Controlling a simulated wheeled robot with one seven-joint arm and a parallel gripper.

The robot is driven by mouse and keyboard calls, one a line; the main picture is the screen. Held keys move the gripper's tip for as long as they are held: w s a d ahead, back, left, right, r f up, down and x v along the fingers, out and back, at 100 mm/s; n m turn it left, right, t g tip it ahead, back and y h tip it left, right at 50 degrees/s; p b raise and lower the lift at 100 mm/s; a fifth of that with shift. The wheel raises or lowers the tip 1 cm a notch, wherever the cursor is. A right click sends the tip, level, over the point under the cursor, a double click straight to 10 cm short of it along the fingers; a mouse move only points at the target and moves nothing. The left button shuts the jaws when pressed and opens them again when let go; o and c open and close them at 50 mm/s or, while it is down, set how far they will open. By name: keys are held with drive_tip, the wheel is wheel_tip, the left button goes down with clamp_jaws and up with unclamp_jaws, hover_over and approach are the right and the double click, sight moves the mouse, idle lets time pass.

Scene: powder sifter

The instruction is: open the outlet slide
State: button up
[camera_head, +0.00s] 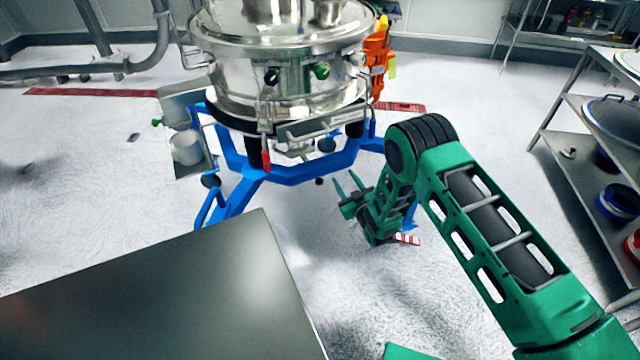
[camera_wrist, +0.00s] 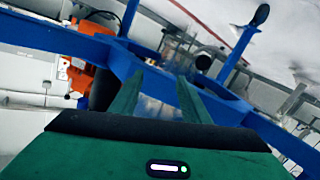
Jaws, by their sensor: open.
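The steel powder sifter (camera_head: 285,75) stands on a blue frame (camera_head: 310,173) at the top middle of the head view. A flat metal outlet part (camera_head: 325,124) juts from its front, and a red-ended handle (camera_head: 266,159) hangs left of it. I cannot tell for certain which piece is the slide. My gripper (camera_head: 348,184) is open and empty, below and right of the outlet, close to the frame. In the wrist view, my gripper (camera_wrist: 160,76) points towards blue frame beams (camera_wrist: 65,38). A shiny metal part (camera_wrist: 178,50) and a round dark pipe end (camera_wrist: 203,61) show beyond the fingertips.
A bare metal table (camera_head: 170,295) fills the lower left. Shelves (camera_head: 590,145) with bowls stand at the right. An orange unit (camera_head: 378,58) is on the sifter's right side, and a side tray holds a white container (camera_head: 186,148) at its left. Floor between table and frame is clear.

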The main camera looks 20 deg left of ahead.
drive_tip(key=n+y, duration=0.2)
approach(320, 184)
drive_tip(key=x, duration=1)
drive_tip(key=shift+w+a+r, duration=0.1)
drive_tip(key=shift+w+a, duration=0.05)
drive_tip(key=shift+w, duration=0.15)
drive_tip(key=shift+m, duration=0.3)
drive_tip(key=shift+c, duration=0.6)
clamp_jaws()
drive_tip(key=shift+s, duration=0.1)
